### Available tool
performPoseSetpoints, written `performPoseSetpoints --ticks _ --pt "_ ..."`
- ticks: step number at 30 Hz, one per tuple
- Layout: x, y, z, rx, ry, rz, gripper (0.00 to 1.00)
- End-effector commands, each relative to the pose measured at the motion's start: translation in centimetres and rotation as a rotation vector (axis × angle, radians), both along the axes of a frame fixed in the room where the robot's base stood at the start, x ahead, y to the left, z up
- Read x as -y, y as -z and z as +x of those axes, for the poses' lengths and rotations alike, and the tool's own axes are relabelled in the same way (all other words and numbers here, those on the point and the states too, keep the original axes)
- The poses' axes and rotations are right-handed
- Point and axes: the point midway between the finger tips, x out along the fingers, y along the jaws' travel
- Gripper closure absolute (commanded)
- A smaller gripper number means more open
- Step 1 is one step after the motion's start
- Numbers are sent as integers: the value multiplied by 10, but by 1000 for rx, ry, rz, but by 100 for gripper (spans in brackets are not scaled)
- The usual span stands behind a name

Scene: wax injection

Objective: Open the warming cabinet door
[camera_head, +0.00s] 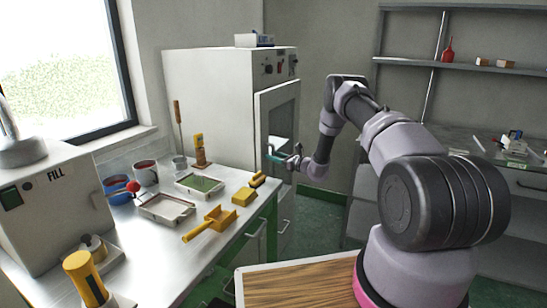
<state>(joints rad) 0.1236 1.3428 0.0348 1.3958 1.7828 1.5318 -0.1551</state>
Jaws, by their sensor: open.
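The warming cabinet (208,98) is a tall white box at the back, left of the middle, with dark knobs on its upper front panel. Its door (264,117) is white with a dark window and faces right. The door looks shut or nearly shut; I cannot tell if there is a gap. My gripper (283,159) is open at the handle, in front of the door. I cannot tell whether its fingers are around the handle or touch it.
A white bench (150,258) at left holds trays (168,209), yellow tools (220,219), cups and a FILL machine (45,205). A wooden-topped surface (290,285) lies in front. Grey shelves (480,68) stand at right. Green floor (318,215) is clear between.

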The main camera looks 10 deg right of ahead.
Motion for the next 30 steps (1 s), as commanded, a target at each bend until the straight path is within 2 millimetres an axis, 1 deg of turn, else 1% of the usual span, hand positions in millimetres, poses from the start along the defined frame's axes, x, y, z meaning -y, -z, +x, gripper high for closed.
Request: performPoseSetpoints --ticks 5,6,8,9,30 --pt "0 0 0 0 0 0 53" --pt "0 0 0 0 0 0 68" --pt "0 0 0 0 0 0 91" --pt "0 0 0 0 0 0 100" --pt "0 0 0 1 0 0 100"
